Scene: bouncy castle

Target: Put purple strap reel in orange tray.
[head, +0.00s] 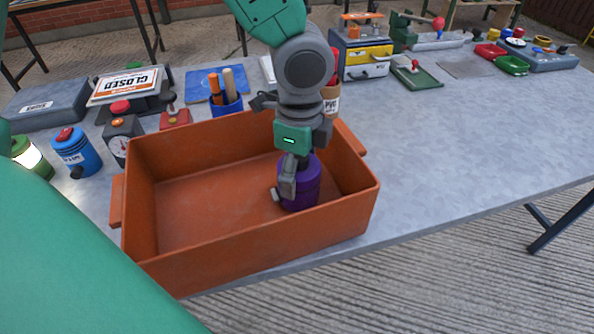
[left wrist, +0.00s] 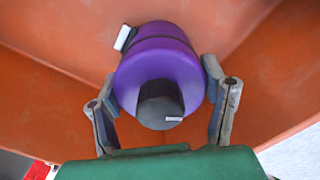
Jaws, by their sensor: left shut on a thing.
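The purple strap reel (head: 304,187) is inside the orange tray (head: 190,258), toward its right end. My left gripper (head: 288,186) reaches down into the tray from above and is shut on the reel. In the left wrist view, the reel (left wrist: 158,65) sits between the two fingers of my left gripper (left wrist: 162,100), with its dark hub facing the camera. The orange tray (left wrist: 275,60) fills the background there. I cannot tell whether the reel touches the tray floor. My right gripper is not in view.
Left of the tray stand a blue canister (head: 77,153) and a dark gauge box (head: 121,136). Behind it are a blue cup (head: 227,104) with handles in it and a PVC-labelled container (head: 331,99).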

